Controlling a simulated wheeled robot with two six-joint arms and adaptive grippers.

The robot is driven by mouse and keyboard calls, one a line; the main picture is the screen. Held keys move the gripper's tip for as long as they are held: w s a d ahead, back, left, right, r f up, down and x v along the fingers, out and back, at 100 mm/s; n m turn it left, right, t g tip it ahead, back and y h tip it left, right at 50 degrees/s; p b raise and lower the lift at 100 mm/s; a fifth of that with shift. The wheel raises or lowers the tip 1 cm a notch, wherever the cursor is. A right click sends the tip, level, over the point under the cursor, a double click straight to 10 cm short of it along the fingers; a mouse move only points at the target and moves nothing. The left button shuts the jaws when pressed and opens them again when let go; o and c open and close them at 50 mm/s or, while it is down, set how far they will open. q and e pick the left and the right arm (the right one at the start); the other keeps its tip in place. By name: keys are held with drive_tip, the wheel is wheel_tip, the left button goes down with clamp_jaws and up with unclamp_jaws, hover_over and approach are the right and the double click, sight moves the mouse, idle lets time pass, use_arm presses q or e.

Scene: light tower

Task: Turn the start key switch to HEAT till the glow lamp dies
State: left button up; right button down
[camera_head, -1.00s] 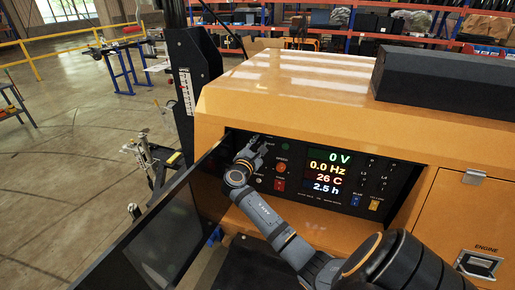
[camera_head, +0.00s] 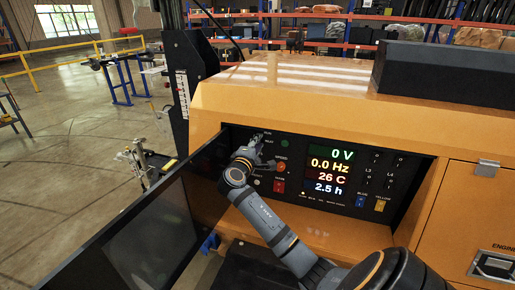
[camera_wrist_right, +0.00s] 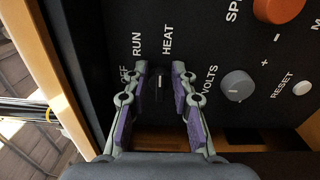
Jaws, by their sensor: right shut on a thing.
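The start key switch (camera_wrist_right: 158,88) is a small dark knob with a pale mark, seen in the right wrist view among the labels OFF, RUN and HEAT. Its mark points up, roughly toward HEAT. My right gripper (camera_wrist_right: 160,70) is shut on the switch, one finger on each side. In the head view my right gripper (camera_head: 260,146) is at the upper left of the black control panel (camera_head: 310,200) and hides the switch. A small dark green lamp (camera_head: 284,143) shows beside it; I cannot tell whether it is the glow lamp. My left gripper is not in view.
The display (camera_head: 329,171) reads 0 V, 0.0 Hz, 26 C and 2.5 h. An open dark door (camera_head: 150,235) stands left of the panel recess.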

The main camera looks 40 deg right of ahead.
drive_tip(key=shift+f+m, duration=0.25)
drive_tip(key=shift+m, duration=0.05)
idle(0.4)
drive_tip(key=c, duration=1.5)
unclamp_jaws()
drive_tip(key=shift+o, duration=0.3)
drive_tip(key=shift+r, duration=0.1)
drive_tip(key=v, duration=1.2)
